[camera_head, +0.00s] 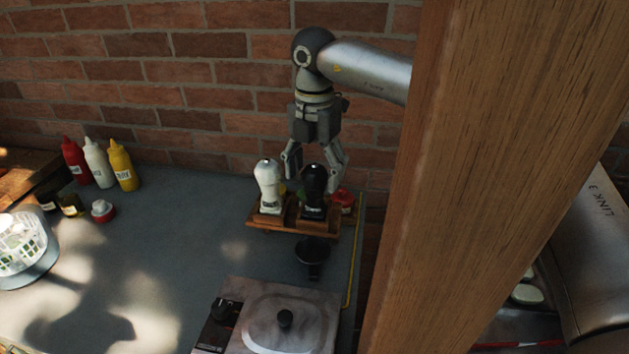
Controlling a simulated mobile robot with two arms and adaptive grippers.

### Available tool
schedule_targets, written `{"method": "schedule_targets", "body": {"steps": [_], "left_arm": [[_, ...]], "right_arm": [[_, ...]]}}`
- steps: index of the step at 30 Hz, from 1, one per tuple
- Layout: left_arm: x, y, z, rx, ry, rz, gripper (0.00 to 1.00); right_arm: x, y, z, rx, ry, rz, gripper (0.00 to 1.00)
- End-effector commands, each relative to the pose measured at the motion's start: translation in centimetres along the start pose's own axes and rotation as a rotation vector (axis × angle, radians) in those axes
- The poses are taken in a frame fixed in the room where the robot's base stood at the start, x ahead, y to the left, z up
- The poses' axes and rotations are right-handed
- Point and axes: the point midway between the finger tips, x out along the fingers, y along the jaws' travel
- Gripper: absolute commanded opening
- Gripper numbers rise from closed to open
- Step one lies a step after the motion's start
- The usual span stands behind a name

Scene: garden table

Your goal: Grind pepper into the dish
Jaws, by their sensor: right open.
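A black mill (314,190) and a white mill (268,187) stand upright side by side on a small wooden rack (291,223) near the back right of the table. Which one holds pepper I cannot read. My right gripper (314,172) points down with its fingers spread, close above or around the top of the black mill; contact is not clear. It holds nothing that I can see. A black cup-like dish (312,249) sits in front of the rack. A metal cooker (283,318) with a lid and black knob is at the front. My left gripper is out of view.
A thick wooden post (500,150) hides much of the right side. Red, white (98,162) and yellow bottles stand at the back left, with small jars and a white basket (22,245) nearby. A brick wall closes the back. The middle of the table (170,240) is clear.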

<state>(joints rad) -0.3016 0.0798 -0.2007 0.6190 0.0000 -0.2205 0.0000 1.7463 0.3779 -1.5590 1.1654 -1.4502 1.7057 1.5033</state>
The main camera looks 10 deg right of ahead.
Motion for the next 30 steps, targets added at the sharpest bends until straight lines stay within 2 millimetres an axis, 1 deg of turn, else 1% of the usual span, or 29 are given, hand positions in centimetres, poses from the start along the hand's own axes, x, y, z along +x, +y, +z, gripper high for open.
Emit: {"method": "schedule_targets", "body": {"steps": [2, 9, 11, 20, 21, 30], "left_arm": [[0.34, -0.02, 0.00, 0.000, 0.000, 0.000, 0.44], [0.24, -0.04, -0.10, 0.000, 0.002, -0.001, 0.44], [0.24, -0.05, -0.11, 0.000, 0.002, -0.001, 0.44], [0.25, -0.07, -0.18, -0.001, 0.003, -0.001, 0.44], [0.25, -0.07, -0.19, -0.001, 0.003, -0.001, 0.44], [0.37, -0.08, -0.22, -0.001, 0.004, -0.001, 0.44]], "right_arm": [[0.47, 0.00, 0.01, 0.000, 0.000, 0.001, 0.70], [0.42, 0.02, 0.00, 0.000, 0.000, 0.001, 0.70], [0.41, 0.02, 0.00, 0.000, 0.000, 0.001, 0.63], [0.40, 0.02, -0.01, 0.000, 0.000, 0.001, 0.25], [0.40, 0.03, -0.01, -0.001, 0.000, 0.001, 0.23], [0.44, 0.04, -0.01, -0.047, 0.000, 0.001, 0.23]]}}
